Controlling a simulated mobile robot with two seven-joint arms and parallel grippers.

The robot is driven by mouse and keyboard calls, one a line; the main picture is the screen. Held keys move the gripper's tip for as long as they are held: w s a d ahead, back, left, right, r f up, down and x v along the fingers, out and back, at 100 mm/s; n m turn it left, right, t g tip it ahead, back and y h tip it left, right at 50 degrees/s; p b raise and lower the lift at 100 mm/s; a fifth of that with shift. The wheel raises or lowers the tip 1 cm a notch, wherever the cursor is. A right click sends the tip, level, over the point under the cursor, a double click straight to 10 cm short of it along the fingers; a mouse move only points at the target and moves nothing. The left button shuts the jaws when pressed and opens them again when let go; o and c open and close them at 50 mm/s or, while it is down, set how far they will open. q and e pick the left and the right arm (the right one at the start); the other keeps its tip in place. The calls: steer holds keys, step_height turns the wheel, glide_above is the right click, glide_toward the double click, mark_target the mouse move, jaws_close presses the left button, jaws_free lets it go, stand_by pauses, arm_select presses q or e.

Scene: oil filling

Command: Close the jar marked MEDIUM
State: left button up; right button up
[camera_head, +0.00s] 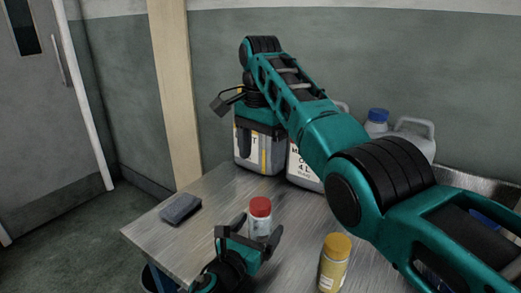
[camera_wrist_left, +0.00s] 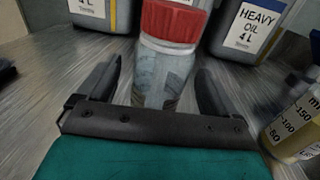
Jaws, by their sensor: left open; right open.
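The can whose part-hidden label starts with "M" (camera_head: 303,170) stands at the back of the table, mostly behind my right arm; its top and cap are hidden. A grey can with a label ending in "T" (camera_head: 243,158) stands to its left. My right gripper (camera_head: 244,118) is open over the top of that left can; whether it touches is unclear. My left gripper (camera_head: 256,229) is open low over the table, its fingers on either side of a clear bottle with a red cap (camera_head: 260,207), which also shows between the fingers in the left wrist view (camera_wrist_left: 170,30).
A can with a blue cap (camera_head: 378,115) stands back right. The left wrist view shows a HEAVY OIL can (camera_wrist_left: 248,28). A yellow-capped bottle (camera_head: 335,262) stands near the front. A dark flat block (camera_head: 181,208) lies at the left, with bare table around it.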

arm_select(q)
steer(key=v, duration=1.1)
steer(key=shift+s+a, duration=0.2)
steer(key=shift+s, duration=0.1)
